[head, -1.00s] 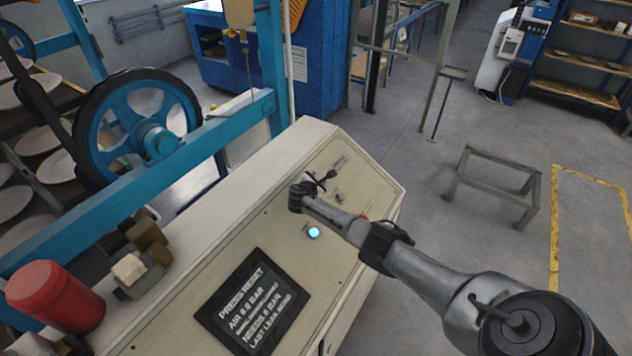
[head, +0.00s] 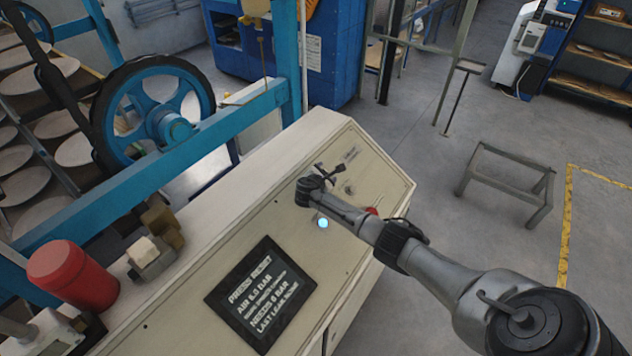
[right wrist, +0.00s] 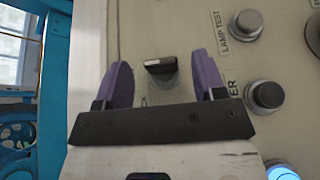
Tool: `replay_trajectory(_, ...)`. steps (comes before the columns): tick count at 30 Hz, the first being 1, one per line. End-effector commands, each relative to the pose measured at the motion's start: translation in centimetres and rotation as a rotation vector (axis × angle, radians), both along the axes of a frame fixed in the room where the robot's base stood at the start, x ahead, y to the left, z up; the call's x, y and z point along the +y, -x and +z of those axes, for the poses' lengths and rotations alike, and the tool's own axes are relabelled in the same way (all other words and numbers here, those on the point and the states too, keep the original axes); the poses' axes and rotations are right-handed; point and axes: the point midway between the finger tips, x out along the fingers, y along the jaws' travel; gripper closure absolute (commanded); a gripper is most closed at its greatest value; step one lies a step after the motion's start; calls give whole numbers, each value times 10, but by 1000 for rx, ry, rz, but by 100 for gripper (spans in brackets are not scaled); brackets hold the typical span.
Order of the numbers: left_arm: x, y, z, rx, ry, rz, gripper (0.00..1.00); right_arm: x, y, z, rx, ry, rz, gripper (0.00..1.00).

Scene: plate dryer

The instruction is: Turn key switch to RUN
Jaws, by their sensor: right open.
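My right gripper (right wrist: 162,70) is open, with its two purple fingers spread on either side of a small dark switch with a flat, light-edged handle (right wrist: 160,65) on the cream panel. This looks like the key switch. The fingers do not appear to touch it, and I cannot tell how far above the panel they are. No RUN marking is readable. In the head view my right gripper (head: 325,172) is small and dark over the upper part of the sloping control panel (head: 225,240); the switch is not clearly seen there. My left gripper is not in view.
A blue lit button (head: 322,223) and a red button (head: 372,211) are near my right arm. A grey button (right wrist: 247,22) labelled LAMP TEST and another button (right wrist: 265,95) lie right of the fingers. A display (head: 262,293) reads PRESS RESET. A red cylinder (head: 72,275) stands left.

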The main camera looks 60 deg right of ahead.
Motion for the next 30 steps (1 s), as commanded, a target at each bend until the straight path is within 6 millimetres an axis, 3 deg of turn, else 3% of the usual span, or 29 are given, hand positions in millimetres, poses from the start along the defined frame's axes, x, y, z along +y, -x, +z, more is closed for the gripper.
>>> replay_trajectory(16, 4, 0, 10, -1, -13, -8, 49, 81, 19, 36, 0, -1, 2, 36)
replay_trajectory(22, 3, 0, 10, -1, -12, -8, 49, 95, 22, 42, 0, -1, 1, 36)
replay_trajectory(30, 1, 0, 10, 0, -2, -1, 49, 99, 23, 44, 1, 0, 0, 36)
